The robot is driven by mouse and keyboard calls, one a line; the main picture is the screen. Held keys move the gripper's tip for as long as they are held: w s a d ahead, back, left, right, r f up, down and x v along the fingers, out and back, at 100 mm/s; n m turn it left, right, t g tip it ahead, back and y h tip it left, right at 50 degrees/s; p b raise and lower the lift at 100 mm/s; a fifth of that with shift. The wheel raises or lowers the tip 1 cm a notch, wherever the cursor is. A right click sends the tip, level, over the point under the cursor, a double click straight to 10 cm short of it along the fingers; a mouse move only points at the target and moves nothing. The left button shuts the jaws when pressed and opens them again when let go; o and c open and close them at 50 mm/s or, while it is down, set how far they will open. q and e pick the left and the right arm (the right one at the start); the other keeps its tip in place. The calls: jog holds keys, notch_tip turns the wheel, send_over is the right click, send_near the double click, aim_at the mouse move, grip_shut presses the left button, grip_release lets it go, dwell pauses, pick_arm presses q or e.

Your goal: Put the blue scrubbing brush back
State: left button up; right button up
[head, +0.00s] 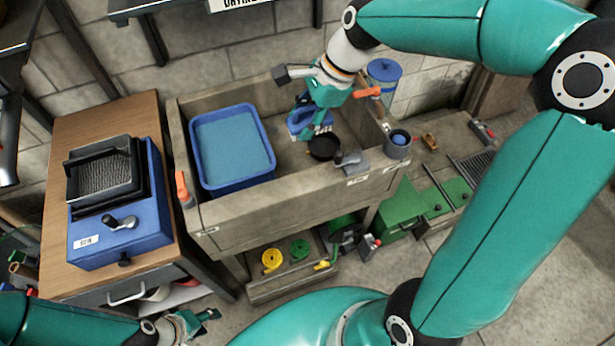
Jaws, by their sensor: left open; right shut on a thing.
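The blue scrubbing brush (297,122) is in the right part of the stone trough (320,200), with its pale bristles low. My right gripper (314,120) reaches down from above and is shut on it, hiding part of it. I cannot tell whether the bristles touch the trough floor. My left gripper (200,322) is open and empty at the bottom left, low in front of the workbench and well away from the brush.
A blue basin of water (201,134) fills the trough's left side. A black round dish (323,148) sits close to the brush. A grey cup (397,147) with something blue inside stands at the trough's right end. A blue-lidded canister (384,72) stands behind.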

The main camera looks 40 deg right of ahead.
notch_tip(320, 180, down, 19)
jog(key=shift+f+b, duration=0.2)
jog(key=shift+b, duration=0.25)
jog(key=o, duration=1.1)
jog(key=shift+d+r, duration=0.1)
jog(key=shift+r, duration=0.05)
jog(key=v, duration=1.2)
jog(key=shift+s, duration=0.1)
